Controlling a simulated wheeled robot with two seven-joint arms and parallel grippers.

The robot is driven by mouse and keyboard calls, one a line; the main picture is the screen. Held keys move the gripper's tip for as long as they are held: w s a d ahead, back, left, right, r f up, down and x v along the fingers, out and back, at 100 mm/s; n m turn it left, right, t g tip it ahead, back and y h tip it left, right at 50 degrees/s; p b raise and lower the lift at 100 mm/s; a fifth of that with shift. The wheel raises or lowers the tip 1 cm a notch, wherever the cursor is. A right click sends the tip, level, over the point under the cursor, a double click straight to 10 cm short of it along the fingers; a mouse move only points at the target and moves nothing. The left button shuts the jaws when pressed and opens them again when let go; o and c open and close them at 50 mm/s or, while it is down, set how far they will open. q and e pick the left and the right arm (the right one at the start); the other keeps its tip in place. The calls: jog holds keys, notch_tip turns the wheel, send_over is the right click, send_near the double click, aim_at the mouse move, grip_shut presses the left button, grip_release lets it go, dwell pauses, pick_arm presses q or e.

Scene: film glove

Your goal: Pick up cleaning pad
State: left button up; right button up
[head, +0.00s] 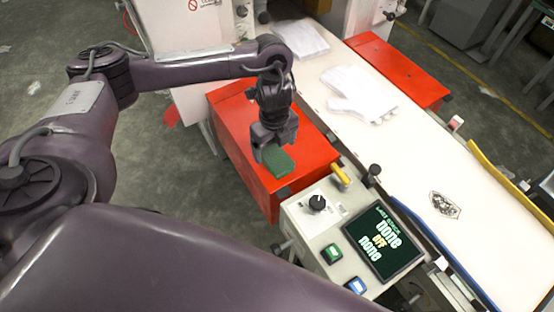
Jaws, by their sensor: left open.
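The cleaning pad (281,161) is a small green block lying on the top of a red cabinet (312,155), near its front edge. My left gripper (267,150) points down right at the pad, with its fingertips at the pad's left and rear side. Its jaws are open. The fingers and wrist hide part of the pad, and I cannot tell whether a finger touches it. My right gripper is not in view.
A control panel (334,222) with a knob, buttons and a screen (383,243) stands in front of the red cabinet. A white conveyor (425,165) to the right carries white gloves (358,92). Another red box (400,70) stands behind it. Grey floor lies left.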

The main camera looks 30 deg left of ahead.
aim_at(275, 156)
pick_arm(q)
jog(key=f, duration=0.3)
jog(key=shift+w+f+b, duration=0.15)
jog(key=shift+w+b, duration=0.05)
jog(key=shift+b, duration=0.1)
jog(key=shift+f, duration=0.45)
jog(key=c, duration=0.9)
jog(key=shift+r, duration=0.1)
jog(key=shift+c, duration=0.8)
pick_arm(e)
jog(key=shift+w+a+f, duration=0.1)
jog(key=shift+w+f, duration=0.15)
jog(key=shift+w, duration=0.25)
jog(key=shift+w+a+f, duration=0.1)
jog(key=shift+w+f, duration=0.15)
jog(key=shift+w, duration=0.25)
